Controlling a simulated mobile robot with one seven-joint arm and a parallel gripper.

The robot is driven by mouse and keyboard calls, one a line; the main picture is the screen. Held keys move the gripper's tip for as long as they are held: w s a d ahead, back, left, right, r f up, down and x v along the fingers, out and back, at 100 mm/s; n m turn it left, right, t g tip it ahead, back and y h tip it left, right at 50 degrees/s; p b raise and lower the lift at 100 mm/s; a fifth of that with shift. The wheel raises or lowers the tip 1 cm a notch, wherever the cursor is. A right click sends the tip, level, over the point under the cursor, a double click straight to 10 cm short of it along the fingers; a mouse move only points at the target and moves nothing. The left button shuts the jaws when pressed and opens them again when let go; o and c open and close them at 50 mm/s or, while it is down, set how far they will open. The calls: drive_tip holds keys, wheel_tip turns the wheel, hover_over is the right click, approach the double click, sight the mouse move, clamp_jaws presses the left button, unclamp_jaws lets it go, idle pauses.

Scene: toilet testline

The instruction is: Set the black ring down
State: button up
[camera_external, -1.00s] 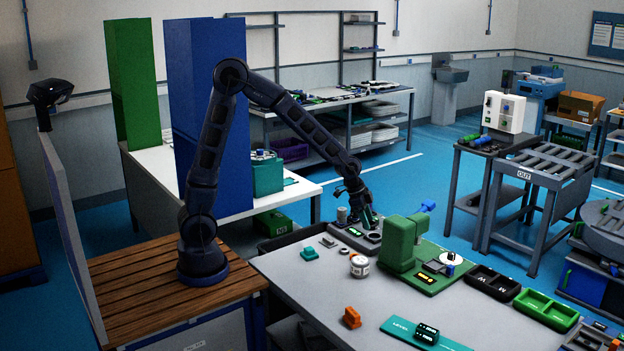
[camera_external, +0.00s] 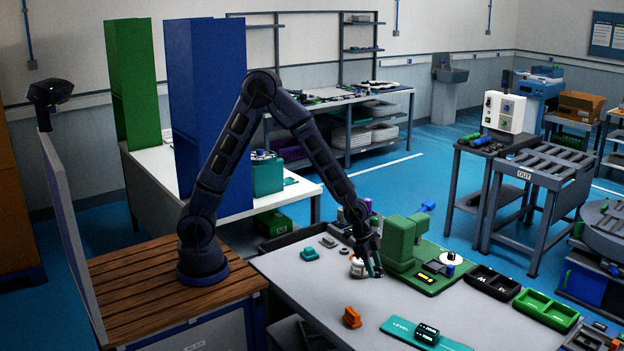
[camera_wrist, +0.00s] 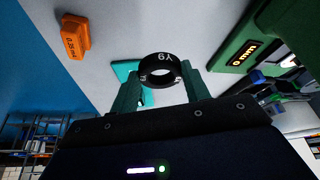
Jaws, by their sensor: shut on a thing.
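The black ring (camera_wrist: 161,70) with white marks on its side sits between the two green fingers of my gripper (camera_wrist: 160,86) in the wrist view. My gripper is shut on it, and grey table surface shows beyond it. In the external view my gripper (camera_external: 373,268) is low over the grey table (camera_external: 310,290), between the white canister (camera_external: 357,267) and the green gauge stand (camera_external: 401,245). The ring is too small or hidden to make out there. I cannot tell whether it touches the table.
An orange block (camera_external: 352,317) and a teal level plate (camera_external: 400,330) with a dark device (camera_external: 427,333) lie toward the front. A teal part (camera_external: 309,254) lies left. Black (camera_external: 490,282) and green (camera_external: 547,308) trays stand right. The table between canister and orange block is clear.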

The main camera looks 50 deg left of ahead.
sight(375, 301)
wheel_tip(375, 301, down, 11)
drive_tip(key=shift+f, duration=0.2)
idle(0.4)
drive_tip(key=shift+f, duration=0.2)
drive_tip(key=o, duration=0.9)
drive_tip(key=shift+o, duration=0.2)
